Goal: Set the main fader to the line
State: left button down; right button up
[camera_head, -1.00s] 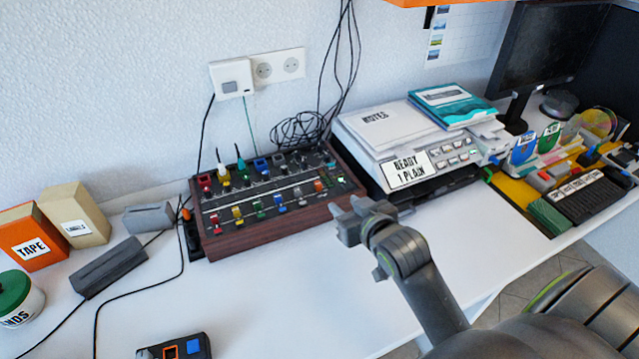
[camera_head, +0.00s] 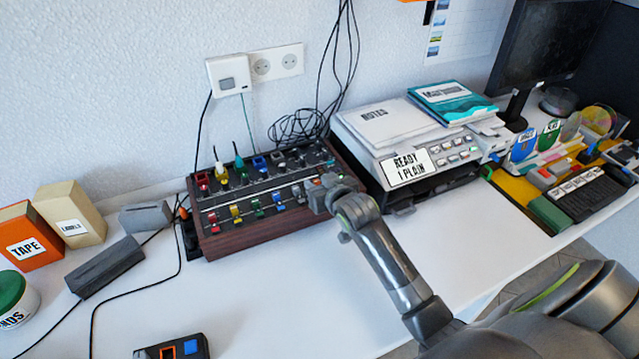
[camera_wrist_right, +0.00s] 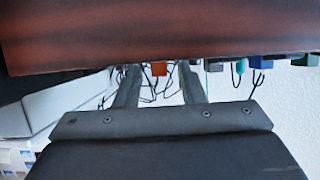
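The mixer (camera_head: 262,236) is a dark panel in a reddish wooden case, with coloured fader caps and knobs. My right gripper (camera_head: 322,191) is over the panel's right end. In the right wrist view the gripper (camera_wrist_right: 160,84) has its fingers apart, with an orange-red cap (camera_wrist_right: 159,69) showing between them and a gap on each side. I take this for the main fader's cap; the head view hides most of that spot behind the gripper. I cannot make out the line for the main fader. My left gripper is not in view.
A printer (camera_head: 401,136) with notes on it stands close to the right of the mixer. A power block (camera_head: 106,268), cables and boxes lie to the left. A small dark device (camera_head: 172,348) lies at the front. The table (camera_head: 290,310) before the mixer is clear.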

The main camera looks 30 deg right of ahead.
aim_at(313, 174)
grip_shut()
dwell(0.3)
jog(key=shift+w, duration=0.1)
jog(key=shift+w+d, duration=0.15)
jog(key=shift+w, duration=1.85)
grip_release()
jog(key=shift+s, duration=0.1)
